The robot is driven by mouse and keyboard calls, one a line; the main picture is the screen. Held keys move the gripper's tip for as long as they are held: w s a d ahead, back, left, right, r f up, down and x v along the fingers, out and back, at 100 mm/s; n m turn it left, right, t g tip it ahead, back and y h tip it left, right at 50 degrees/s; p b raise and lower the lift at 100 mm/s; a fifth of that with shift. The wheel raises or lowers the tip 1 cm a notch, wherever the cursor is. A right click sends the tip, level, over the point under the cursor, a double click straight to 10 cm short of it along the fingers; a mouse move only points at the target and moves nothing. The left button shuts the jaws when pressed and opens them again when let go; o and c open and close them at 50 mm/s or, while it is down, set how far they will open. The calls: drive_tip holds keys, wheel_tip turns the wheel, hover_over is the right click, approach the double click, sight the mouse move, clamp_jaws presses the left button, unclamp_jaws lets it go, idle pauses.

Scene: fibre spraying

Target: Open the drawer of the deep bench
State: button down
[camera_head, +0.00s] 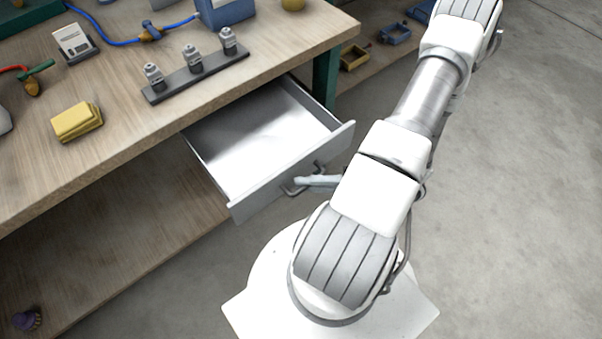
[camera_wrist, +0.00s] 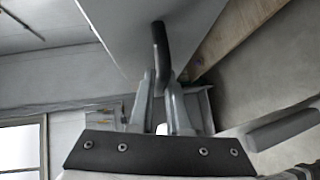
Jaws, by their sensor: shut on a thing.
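The deep bench (camera_head: 120,110) has a wooden top, and its light grey drawer (camera_head: 245,140) is pulled well out below the front edge. The drawer is empty as far as I see. Its dark handle (camera_head: 293,189) is on the front panel. My gripper (camera_head: 305,182) is at the handle, partly hidden behind my arm in the head view. In the wrist view my gripper (camera_wrist: 163,88) has its two fingers on either side of the handle bar (camera_wrist: 161,50), shut on it. The drawer front (camera_wrist: 120,35) rises just beyond the fingers.
On the bench top lie a yellow sponge-like block (camera_head: 77,122), a dark rack with nozzle-like pieces (camera_head: 196,75), a small card holder (camera_head: 73,43) and a blue hose (camera_head: 110,38). A lower shelf (camera_head: 120,230) runs beneath. The concrete floor (camera_head: 510,200) at right is clear.

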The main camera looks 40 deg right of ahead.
drive_tip(key=shift+s+d, duration=0.1)
drive_tip(key=shift+s, duration=1.15)
drive_tip(key=c, duration=0.9)
unclamp_jaws()
drive_tip(key=v, duration=1.7)
drive_tip(key=shift+s+p, duration=0.2)
drive_tip(key=shift+p, duration=0.1)
drive_tip(key=shift+d, duration=0.1)
